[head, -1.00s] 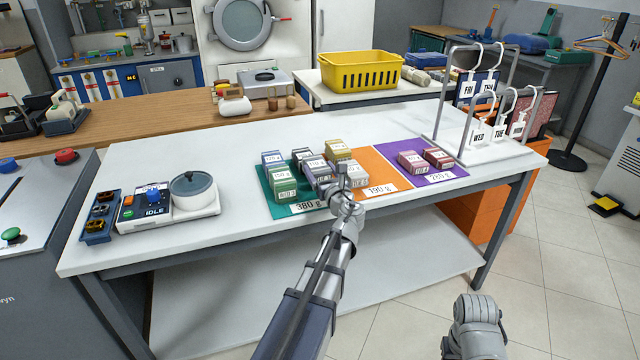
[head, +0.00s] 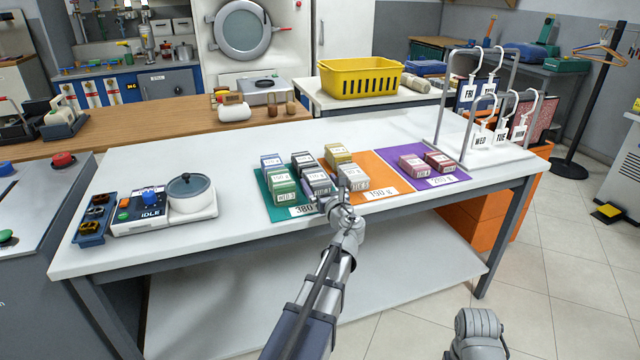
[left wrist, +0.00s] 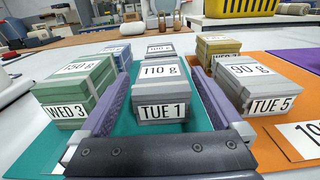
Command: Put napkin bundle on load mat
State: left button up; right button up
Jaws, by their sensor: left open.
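Small boxy bundles with weight labels stand in rows on a teal mat (head: 262,184) and an orange mat (head: 382,170). A grey bundle marked TUE 1, 110 g (left wrist: 162,92) is at the front of the middle row. My left gripper (head: 335,198) is open, and in the left wrist view its two purple-padded fingers lie on either side of that bundle; I cannot tell whether they touch it. Green WED 3 (left wrist: 72,88) is to its left and grey TUE 5, 90 g (left wrist: 262,88) to its right. My right gripper is out of view. No bundle is labelled as napkins.
A purple mat (head: 408,149) at the right holds two pinkish bundles (head: 411,164). A scale with a pot (head: 190,190) stands at the left. A hanger rack (head: 485,105) stands at the right end, and a yellow basket (head: 361,80) behind. The table's middle left is clear.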

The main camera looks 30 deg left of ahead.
pick_arm(q)
jog(key=shift+r, duration=0.1)
jog(key=shift+s+d, duration=0.2)
jog(key=shift+s, duration=0.05)
jog(key=v, duration=1.1)
jog(key=shift+s, duration=0.15)
